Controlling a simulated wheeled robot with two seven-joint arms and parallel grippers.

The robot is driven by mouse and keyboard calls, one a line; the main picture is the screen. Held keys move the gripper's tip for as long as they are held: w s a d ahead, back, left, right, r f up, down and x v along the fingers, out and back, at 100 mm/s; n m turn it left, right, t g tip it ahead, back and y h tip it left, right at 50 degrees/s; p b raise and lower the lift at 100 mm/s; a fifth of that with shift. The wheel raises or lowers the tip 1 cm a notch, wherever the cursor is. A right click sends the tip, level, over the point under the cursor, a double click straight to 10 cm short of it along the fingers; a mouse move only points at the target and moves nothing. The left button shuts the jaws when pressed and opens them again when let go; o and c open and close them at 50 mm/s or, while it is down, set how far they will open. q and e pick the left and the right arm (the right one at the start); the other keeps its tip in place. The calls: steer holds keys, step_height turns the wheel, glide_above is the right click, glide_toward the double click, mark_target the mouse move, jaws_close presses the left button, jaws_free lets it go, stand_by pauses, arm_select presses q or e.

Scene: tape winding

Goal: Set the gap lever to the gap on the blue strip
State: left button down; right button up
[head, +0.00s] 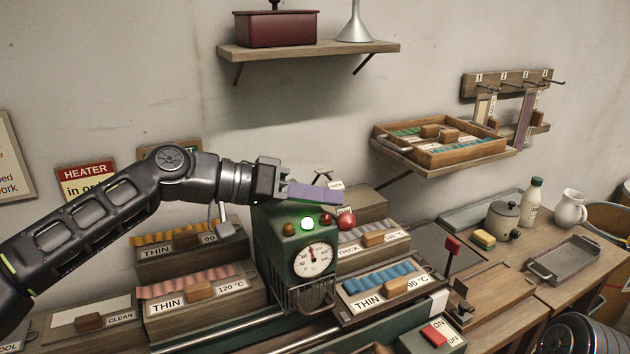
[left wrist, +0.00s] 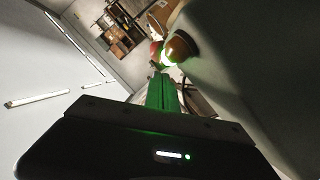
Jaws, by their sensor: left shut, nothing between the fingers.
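The blue strip (head: 380,278) lies wavy in a wooden tray whose card reads THIN and 90 °C. The green machine (head: 277,240) has a dial, a lit green lamp and a red ball knob (head: 347,220) at its right side, which looks like the gap lever's end. A small card reading THICK stands above the knob; the rest of the lever is hidden. My left gripper (head: 317,193) is shut and empty over the machine's top, above and left of the knob. Its fingers look purple here and green-lit in the left wrist view (left wrist: 163,92). My right gripper is out of view.
A red-topped lever (head: 452,246) and an ON/OFF switch (head: 434,335) stand at right. A shelf with a wooden tray (head: 480,154) hangs behind.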

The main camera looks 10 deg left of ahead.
arm_select(q)
steer(key=shift+s+a+r, duration=0.1)
steer(key=shift+a, duration=0.4)
steer(key=b+v, duration=0.1)
steer(key=v, duration=0.6)
steer(key=shift+d, duration=0.1)
